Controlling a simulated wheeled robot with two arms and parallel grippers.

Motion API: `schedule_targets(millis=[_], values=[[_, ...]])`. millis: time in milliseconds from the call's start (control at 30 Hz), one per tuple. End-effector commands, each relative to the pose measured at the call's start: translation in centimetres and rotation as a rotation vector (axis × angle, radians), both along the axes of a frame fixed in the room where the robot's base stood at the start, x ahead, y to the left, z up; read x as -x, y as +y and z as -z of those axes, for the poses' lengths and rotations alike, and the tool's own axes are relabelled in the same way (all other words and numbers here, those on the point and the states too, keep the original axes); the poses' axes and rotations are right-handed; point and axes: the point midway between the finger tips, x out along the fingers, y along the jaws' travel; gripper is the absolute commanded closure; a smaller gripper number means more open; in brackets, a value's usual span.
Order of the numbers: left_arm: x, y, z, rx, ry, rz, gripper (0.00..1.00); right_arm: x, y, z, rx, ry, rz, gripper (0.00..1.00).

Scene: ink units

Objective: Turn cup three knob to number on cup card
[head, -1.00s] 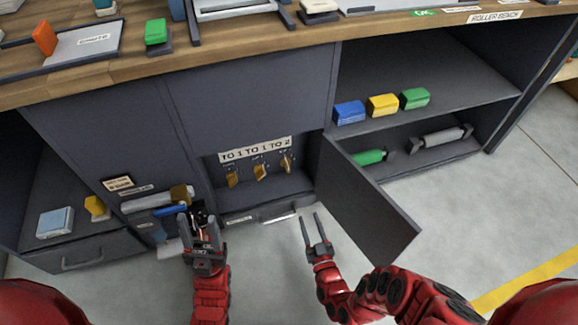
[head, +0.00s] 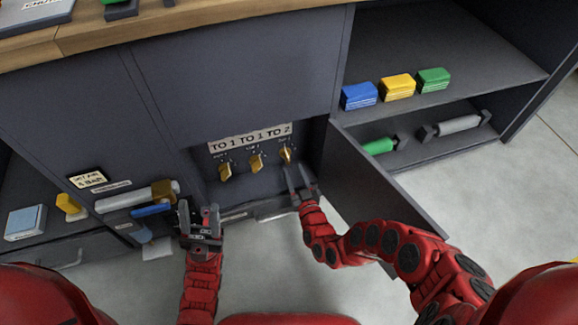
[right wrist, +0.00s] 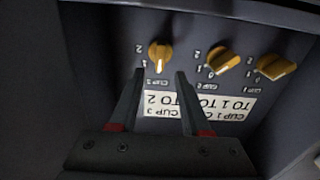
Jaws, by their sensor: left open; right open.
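The cup three knob (head: 286,154) is the rightmost of three yellow knobs inside the open cabinet. In the upside-down right wrist view it is the leftmost knob (right wrist: 160,54), roughly upright, with a white mark at its lower end. The cup card (head: 250,137) above the knobs reads "TO 1 TO 1 TO 2", with 2 for cup three; part of it (right wrist: 205,105) shows in the right wrist view. My right gripper (head: 297,173) is open just below and in front of this knob, apparently not around it. My left gripper (head: 199,207) is open and empty, lower left of the compartment.
The cup one knob (head: 225,172) and cup two knob (head: 256,162) sit to the left, both slanted. The open cabinet door (head: 375,185) stands right of my right gripper. A white roll (head: 137,196) and a blue item (head: 152,210) are left of my left gripper.

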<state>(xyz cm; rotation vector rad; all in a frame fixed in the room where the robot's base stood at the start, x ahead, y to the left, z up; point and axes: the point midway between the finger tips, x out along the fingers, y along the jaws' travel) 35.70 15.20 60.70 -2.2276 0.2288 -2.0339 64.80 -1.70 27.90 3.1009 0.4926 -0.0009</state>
Motion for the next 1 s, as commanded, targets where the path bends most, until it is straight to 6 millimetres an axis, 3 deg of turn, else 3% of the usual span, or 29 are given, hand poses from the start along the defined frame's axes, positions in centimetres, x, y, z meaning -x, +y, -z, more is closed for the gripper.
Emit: schedule_targets(millis=[100,300,733,767,1000], values=[[-0.1,-0.3,1.1,-0.018,0.001,0.01,0.5,-2.2,0.6,0.3,-0.001,-0.005,0.003,0.53],[-0.4,-0.8,1.9,-0.044,0.006,0.02,0.5,-4.4,1.4,0.2,-0.002,-0.003,0.002,0.53],[-0.4,-1.0,2.0,-0.054,0.008,0.025,0.5,-5.2,1.7,0.0,-0.001,0.001,0.001,0.53],[-0.4,-1.0,2.0,-0.054,0.008,0.025,0.5,-5.2,1.7,0.0,-0.001,0.001,0.001,0.54],[-0.4,-1.0,2.0,-0.054,0.008,0.025,0.5,-5.2,1.7,0.0,-0.001,0.0,0.001,0.97]])
